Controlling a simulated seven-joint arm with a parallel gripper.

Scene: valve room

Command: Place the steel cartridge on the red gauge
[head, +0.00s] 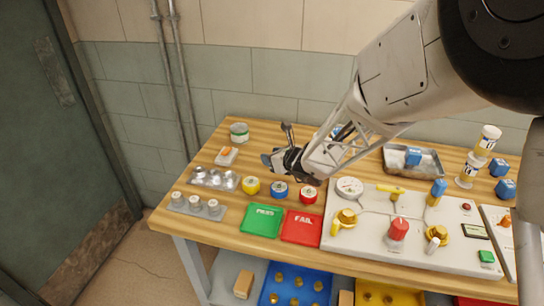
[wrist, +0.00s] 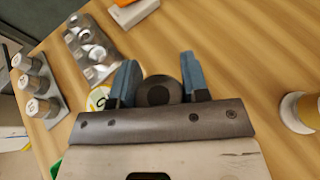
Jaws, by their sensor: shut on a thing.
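My gripper (head: 271,158) hangs above the table, tilted, with its blue fingertips toward the left. It is shut on the steel cartridge (wrist: 158,91), which looks like a dark grey round end between the two fingers in the wrist view. In the head view I cannot clearly make the cartridge out. The red gauge (head: 308,196), a short red cylinder with a pale face, stands on the table below and right of my gripper, apart from it. It does not show in the wrist view.
A blue gauge (head: 280,190) and a yellow gauge (head: 251,186) stand left of the red one. Green (head: 262,222) and red (head: 301,228) trays lie in front. A silver tray (head: 213,179), a rack (head: 195,206) and a tin (head: 239,132) are left; the valve panel (head: 370,239) is right.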

